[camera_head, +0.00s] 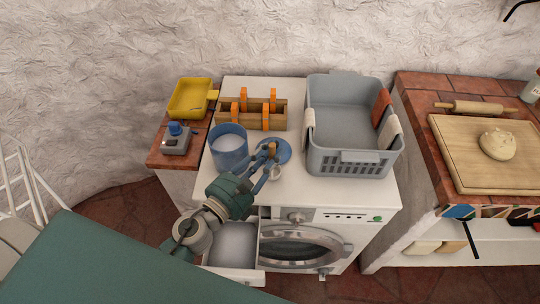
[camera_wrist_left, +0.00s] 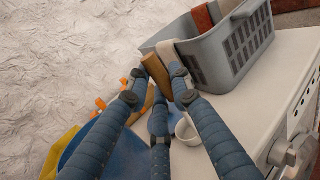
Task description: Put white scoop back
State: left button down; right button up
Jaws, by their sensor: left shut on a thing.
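My left gripper (camera_head: 268,152) is over the blue round lid (camera_head: 285,152) on the white washing machine top. Its fingers are shut on a brown wooden-looking piece, which shows between the fingertips in the left wrist view (camera_wrist_left: 157,74). I cannot tell what this piece belongs to. A small white cup-shaped thing, apparently the white scoop (camera_head: 276,173), is just below the fingers in the head view. It also shows beside a finger in the left wrist view (camera_wrist_left: 187,129). A blue tub (camera_head: 229,158) with pale contents stands open left of the gripper. My right gripper is not in view.
A grey basket (camera_head: 345,162) with cloths over its rim stands close on the right. A wooden holder (camera_head: 275,118) with orange-handled things is behind. A yellow tray (camera_head: 190,98) and a grey blue-topped item (camera_head: 176,143) are left. A drawer (camera_head: 234,275) is open below.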

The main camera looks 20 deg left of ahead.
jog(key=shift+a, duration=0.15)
pick_arm(q)
jog(key=shift+f, duration=0.1)
jog(key=c, duration=1.6)
grip_release()
jog(key=shift+o, duration=0.2)
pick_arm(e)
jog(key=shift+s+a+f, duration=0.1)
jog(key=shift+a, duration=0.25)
pick_arm(q)
jog(key=shift+r, duration=0.35)
jog(key=b+v, duration=0.7)
jog(key=v, duration=0.5)
jog(key=shift+f, duration=0.15)
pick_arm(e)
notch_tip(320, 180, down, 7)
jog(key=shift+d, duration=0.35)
